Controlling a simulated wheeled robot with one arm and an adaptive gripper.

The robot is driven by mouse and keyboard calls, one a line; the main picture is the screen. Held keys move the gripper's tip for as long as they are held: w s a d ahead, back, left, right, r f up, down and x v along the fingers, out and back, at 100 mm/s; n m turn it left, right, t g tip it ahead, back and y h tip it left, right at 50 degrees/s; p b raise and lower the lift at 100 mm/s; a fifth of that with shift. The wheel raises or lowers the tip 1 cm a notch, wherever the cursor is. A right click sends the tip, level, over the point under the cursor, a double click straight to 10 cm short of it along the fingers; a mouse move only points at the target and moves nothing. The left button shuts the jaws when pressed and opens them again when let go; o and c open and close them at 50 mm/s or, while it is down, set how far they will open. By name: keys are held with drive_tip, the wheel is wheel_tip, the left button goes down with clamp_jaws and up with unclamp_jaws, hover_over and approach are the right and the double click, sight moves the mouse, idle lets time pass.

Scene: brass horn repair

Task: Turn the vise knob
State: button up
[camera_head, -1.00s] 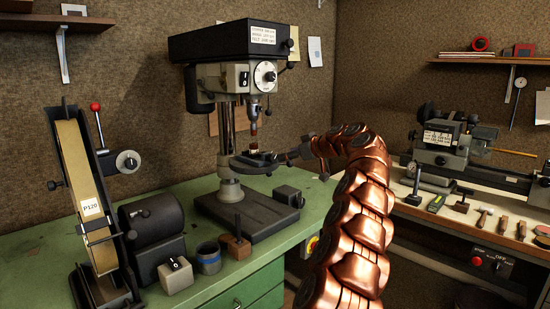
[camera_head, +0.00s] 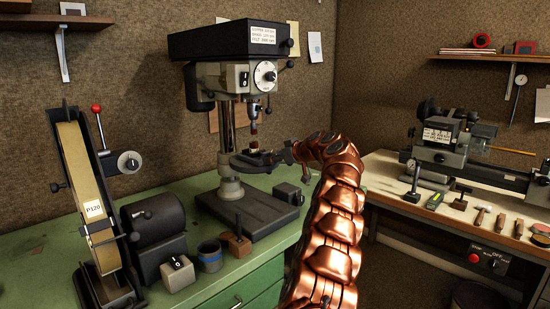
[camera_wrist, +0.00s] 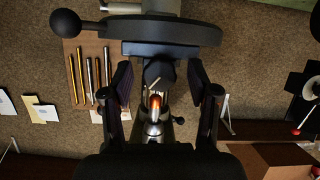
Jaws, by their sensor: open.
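The drill press (camera_head: 232,75) stands on the green bench. A small dark vise-like fixture (camera_head: 256,158) sits at its table, below the chuck. My gripper (camera_head: 286,154) is at the right side of this fixture, its fingers hard to make out in the head view. In the wrist view my gripper (camera_wrist: 158,80) is open, one finger on each side of a dark block (camera_wrist: 158,68). This block may be the vise knob, and I see gaps between it and both fingers. A copper-tipped part (camera_wrist: 155,102) shows beyond. The knob is not clear in the head view.
A belt sander (camera_head: 85,190) and a blue-banded cup (camera_head: 209,256) stand on the green bench (camera_head: 215,289). A ball-ended lever (camera_wrist: 65,22) shows in the wrist view. A lathe (camera_head: 445,145) and hand tools are on the right bench.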

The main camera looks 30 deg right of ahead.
drive_tip(key=shift+c, duration=0.4)
clamp_jaws()
drive_tip(key=shift+p, duration=0.35)
drive_tip(key=shift+d+m+y+p, duration=0.15)
drive_tip(key=shift+m+y+p, duration=1.65)
drive_tip(key=shift+m+p, duration=1.15)
drive_tip(key=shift+f+n+g+p, duration=0.1)
drive_tip(key=shift+n+g+p, duration=0.15)
drive_tip(key=shift+g+p, duration=0.1)
